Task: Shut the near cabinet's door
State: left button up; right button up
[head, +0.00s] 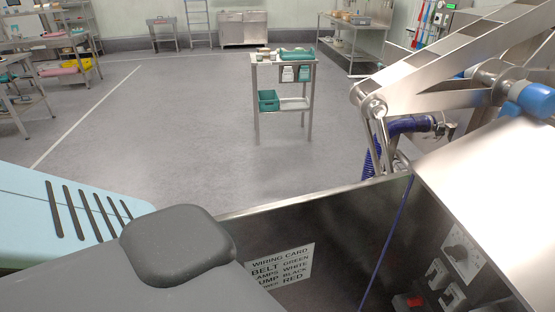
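The near cabinet (500,170) is at the lower right, with a bright metal top. A dark metal panel (340,225) with a thin bright upper edge stands beside it and looks like its door, open. A white wiring card (281,268) is fixed to this panel's face. A thin blue cable (394,225) runs down in front of the panel. The lower part of the door is cut off by the picture. Neither of my grippers is in view.
A metal machine arm (450,75) with blue caps and a blue corrugated hose (372,165) rises behind the cabinet. A small metal cart (284,103) with green trays stands further back. Tables (60,45) line the far left. Open grey floor lies between.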

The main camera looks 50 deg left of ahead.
aim_at(349, 227)
jog(key=k+j+z, duration=0.25)
jog(key=k+j, duration=0.3)
jog(key=k+j+z, duration=0.1)
jog(key=j, duration=0.2)
jog(key=k+j+z, duration=0.15)
jog(key=j, duration=0.15)
jog(key=k+j+z, duration=0.1)
jog(key=j, duration=0.2)
jog(key=k+j+z, duration=0.2)
jog(key=j, duration=0.25)
jog(key=j+z, duration=0.15)
jog(key=j, duration=0.3)
jog(key=j+z, duration=0.1)
jog(key=j, duration=0.45)
jog(key=k+j+z, duration=0.15)
jog(key=j, duration=0.35)
